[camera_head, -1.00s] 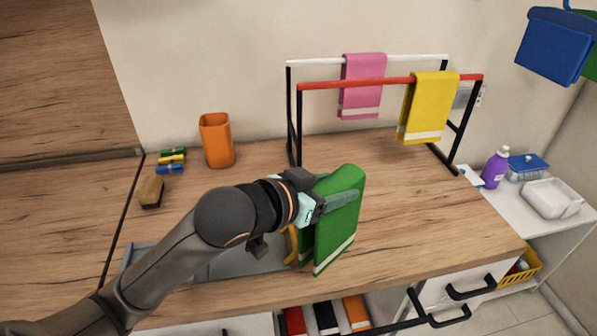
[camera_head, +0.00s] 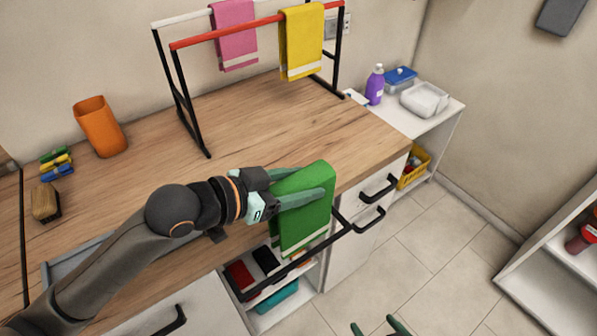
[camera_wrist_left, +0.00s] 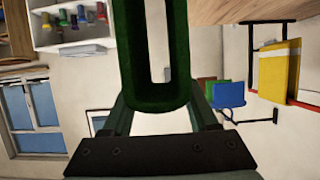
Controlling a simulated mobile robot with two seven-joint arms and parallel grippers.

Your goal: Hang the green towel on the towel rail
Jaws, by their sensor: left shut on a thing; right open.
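The green towel (camera_head: 305,215) hangs folded from my left gripper (camera_head: 300,188), whose fingers are shut on its upper part. In the left wrist view, the towel (camera_wrist_left: 160,102) is a folded loop between the fingers. It hangs by the counter's front edge, in front of part of a black bar (camera_head: 300,260); I cannot tell whether they touch. A rack stands on the counter with a red rail (camera_head: 225,33) in front and a white rail (camera_head: 180,20) behind. My right gripper (camera_head: 380,327) shows only its fingertips at the bottom edge, apart and empty.
A yellow towel (camera_head: 301,45) hangs on the red rail and a pink towel (camera_head: 234,35) on the white one. An orange cup (camera_head: 100,127) and a brush (camera_head: 45,203) are on the counter at left. Open shelves lie below the black bar. The floor (camera_head: 430,255) at right is clear.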

